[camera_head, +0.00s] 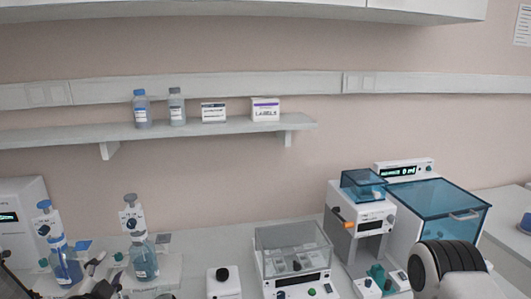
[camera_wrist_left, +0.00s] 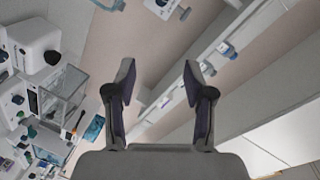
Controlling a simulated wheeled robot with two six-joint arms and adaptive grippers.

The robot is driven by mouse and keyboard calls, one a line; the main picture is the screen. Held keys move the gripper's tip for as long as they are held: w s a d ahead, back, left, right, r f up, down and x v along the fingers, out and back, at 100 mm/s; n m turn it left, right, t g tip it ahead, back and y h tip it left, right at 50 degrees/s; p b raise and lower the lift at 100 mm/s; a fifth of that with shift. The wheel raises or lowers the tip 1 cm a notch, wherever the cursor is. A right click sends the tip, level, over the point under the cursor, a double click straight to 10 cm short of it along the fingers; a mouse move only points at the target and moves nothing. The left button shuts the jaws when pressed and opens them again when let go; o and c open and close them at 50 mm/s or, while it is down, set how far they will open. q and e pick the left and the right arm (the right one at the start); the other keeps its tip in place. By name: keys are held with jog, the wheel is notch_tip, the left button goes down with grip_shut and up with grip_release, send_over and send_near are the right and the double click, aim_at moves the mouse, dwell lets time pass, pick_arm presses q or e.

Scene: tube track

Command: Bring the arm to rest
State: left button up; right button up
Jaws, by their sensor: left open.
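My left gripper (camera_head: 95,281) is at the lower left edge of the head view, partly cut off by the bottom of the frame. In the left wrist view its two dark fingers (camera_wrist_left: 158,70) stand wide apart with nothing between them, so it is open and empty. The wrist view is tilted and shows the wall, the shelf and the bench machines beyond the fingers. My right gripper does not show in either view.
Two dispenser bottles, one blue (camera_head: 66,262) and one teal (camera_head: 144,260), stand near my left gripper. A clear-lidded machine (camera_head: 291,250) and a blue-lidded one (camera_head: 437,210) stand farther right. A wall shelf (camera_head: 225,127) holds bottles and boxes.

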pick_arm(q)
jog(key=s+d+f+n+g+h, duration=0.1)
jog(key=s+d+f+g, duration=0.15)
jog(key=f, duration=0.45)
jog(key=s+d+f+n+g+h, duration=0.1)
jog(key=s+d+f+n+g, duration=0.15)
jog(key=f, duration=0.45)
jog(key=s+d+f+n+g+h, duration=0.1)
jog(key=s+d+f+g, duration=0.1)
jog(key=s+f, duration=0.3)
jog(key=s+d+f+n+g, duration=0.2)
jog(key=s+f+n+g, duration=0.15)
jog(key=s+f, duration=0.45)
jog(key=s+d+f+n+g, duration=0.2)
jog(key=s+f+g, duration=0.35)
jog(key=s, duration=0.35)
notch_tip(320, 180, down, 13)
jog(key=s+b, duration=0.1)
jog(key=b, duration=1)
jog(key=shift+s+a+b, duration=0.2)
jog(key=shift+s+b, duration=0.2)
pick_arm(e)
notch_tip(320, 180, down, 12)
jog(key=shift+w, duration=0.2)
